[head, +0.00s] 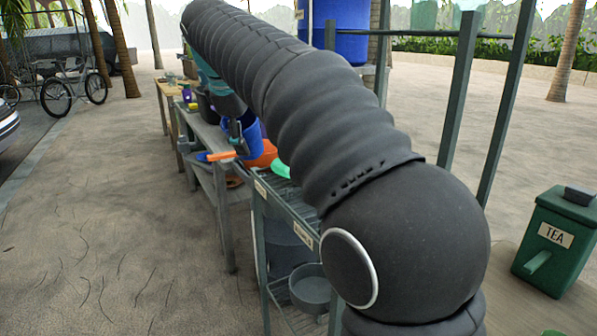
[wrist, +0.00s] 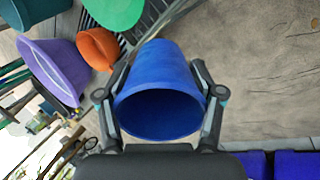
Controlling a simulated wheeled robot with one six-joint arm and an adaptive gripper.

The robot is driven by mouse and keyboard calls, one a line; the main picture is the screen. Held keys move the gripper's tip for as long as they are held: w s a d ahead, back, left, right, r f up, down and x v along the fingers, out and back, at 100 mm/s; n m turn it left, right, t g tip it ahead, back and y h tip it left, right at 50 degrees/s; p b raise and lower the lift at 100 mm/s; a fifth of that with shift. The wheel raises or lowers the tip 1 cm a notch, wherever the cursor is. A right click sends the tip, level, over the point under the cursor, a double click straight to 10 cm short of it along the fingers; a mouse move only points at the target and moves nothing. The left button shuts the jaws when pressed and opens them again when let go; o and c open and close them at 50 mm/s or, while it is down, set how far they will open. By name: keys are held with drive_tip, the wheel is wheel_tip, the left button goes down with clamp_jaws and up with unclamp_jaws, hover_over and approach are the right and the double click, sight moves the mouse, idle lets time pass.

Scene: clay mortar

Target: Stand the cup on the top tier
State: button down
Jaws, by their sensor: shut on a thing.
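A blue cup (wrist: 158,68) is held between the two fingers of my gripper (wrist: 160,78) in the wrist view. Its dark open mouth faces the wrist camera. In the head view the blue cup (head: 254,141) shows at the far end of my arm, beside my gripper (head: 240,140), partly hidden. The slatted top tier (head: 285,206) of a grey rack stands nearer the head camera, partly covered by my arm. Some slats (wrist: 164,8) show past the cup in the wrist view. I cannot tell the cup's height above them.
An orange vessel (wrist: 98,48), a purple one (wrist: 58,66) and a green one (wrist: 115,10) are left of the held cup in the wrist view. A grey pot (head: 312,288) sits on a lower tier. A green TEA box (head: 556,240) stands at right. Sandy ground is open at left.

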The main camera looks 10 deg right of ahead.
drive_tip(key=shift+w+d+f+b, duration=0.35)
drive_tip(key=shift+d+f, duration=1.25)
drive_tip(key=shift+f, duration=0.05)
drive_tip(key=shift+w+d+f+b, duration=0.4)
drive_tip(key=shift+d+f, duration=1.15)
drive_tip(key=shift+f, duration=0.05)
drive_tip(key=shift+w+d+f+b, duration=0.35)
drive_tip(key=shift+d+f, duration=1.25)
drive_tip(key=shift+f, duration=0.05)
drive_tip(key=shift+f, duration=0.1)
drive_tip(key=shift+c, duration=0.8)
unclamp_jaws()
drive_tip(key=p+v, duration=0.1)
drive_tip(key=v, duration=1.1)
drive_tip(key=shift+p, duration=0.35)
